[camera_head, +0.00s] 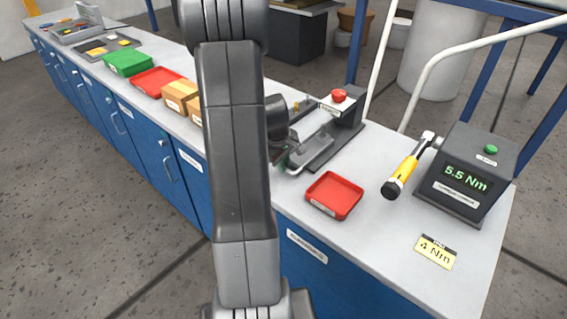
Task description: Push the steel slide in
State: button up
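A steel slide (311,151) lies in a dark fixture (345,140) on the bench, right of my arm. The slide is light grey and juts from the fixture toward the bench's front edge. A red button (338,95) sits on a pale plate at the fixture's back. My gripper (284,158) is low at the slide's near left end, mostly hidden behind my own arm. I cannot tell whether it touches the slide or whether its fingers are apart.
A red tray (334,195) stands just in front of the fixture. A torque tester (467,173) reading 5.5 Nm, a yellow-handled tool (402,176) and a 4 Nm card (436,251) are to the right. Cardboard boxes (181,96) and another red tray (155,81) lie left.

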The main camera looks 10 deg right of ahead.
grip_shut()
jog(key=w+d, duration=0.1)
jog(key=d, duration=0.1)
jog(key=w+d, duration=0.2)
jog(key=w+d+p, duration=0.1)
jog(key=w+d, duration=0.1)
jog(key=shift+d+r, duration=0.1)
jog(key=o, duration=0.7)
grip_release()
jog(key=shift+d, duration=0.15)
jog(key=shift+c, duration=0.2)
notch_tip(320, 180, up, 13)
jog(key=s+a+b, duration=0.1)
jog(key=a, duration=0.1)
jog(key=shift+s+r, duration=0.2)
jog(key=shift+s, duration=0.2)
jog(key=shift+a, duration=0.1)
